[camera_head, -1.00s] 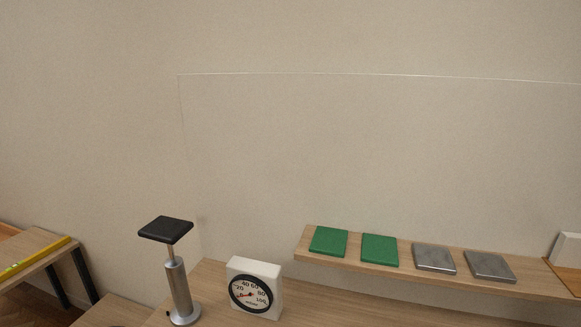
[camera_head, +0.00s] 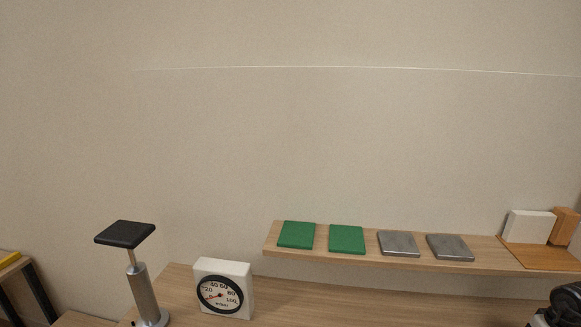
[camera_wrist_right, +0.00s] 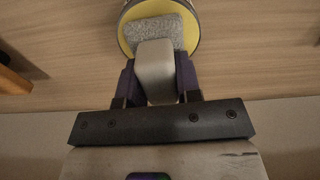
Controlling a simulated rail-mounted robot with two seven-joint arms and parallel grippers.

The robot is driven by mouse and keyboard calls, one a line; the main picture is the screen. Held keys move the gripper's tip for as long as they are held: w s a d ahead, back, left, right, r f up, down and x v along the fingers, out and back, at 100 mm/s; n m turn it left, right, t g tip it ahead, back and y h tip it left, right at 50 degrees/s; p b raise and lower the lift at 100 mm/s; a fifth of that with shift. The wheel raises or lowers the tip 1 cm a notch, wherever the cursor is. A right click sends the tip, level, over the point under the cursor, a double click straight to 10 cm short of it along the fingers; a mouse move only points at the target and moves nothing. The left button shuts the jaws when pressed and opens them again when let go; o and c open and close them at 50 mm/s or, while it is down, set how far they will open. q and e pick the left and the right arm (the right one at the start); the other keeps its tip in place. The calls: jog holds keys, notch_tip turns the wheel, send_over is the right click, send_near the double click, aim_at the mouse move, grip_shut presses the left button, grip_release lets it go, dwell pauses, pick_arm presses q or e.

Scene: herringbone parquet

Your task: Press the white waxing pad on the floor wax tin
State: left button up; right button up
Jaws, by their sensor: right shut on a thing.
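In the right wrist view my right gripper (camera_wrist_right: 157,82) is shut on the pale block-shaped handle (camera_wrist_right: 155,70) of the waxing pad. The pad's fuzzy grey-white face (camera_wrist_right: 152,34) shows just beyond the handle. It lies over the round floor wax tin (camera_wrist_right: 124,41), whose yellow rim shows around it. I cannot tell whether the pad touches the wax. The tin is cut off by the top edge of the view and does not show in the head view. My left gripper is not in view.
A shelf (camera_head: 345,260) holds two green pads (camera_head: 297,234), two grey plates (camera_head: 399,243), a white block (camera_head: 530,226) and an orange block (camera_head: 565,226). A dial gauge (camera_head: 222,288) and a black-topped stand (camera_head: 126,234) are at left. An orange-brown object (camera_wrist_right: 12,80) lies left of the tin.

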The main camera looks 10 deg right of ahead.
jog(key=shift+f, duration=0.1)
dwell(0.5)
jog(key=shift+f, duration=0.4)
dwell(0.9)
jog(key=shift+f, duration=0.15)
dwell(1.0)
notch_tip(320, 180, up, 2)
jog(key=shift+r+p, duration=0.15)
jog(key=shift+p, duration=1)
notch_tip(320, 180, up, 5)
jog(key=p, duration=0.4)
jog(key=shift+p, duration=0.3)
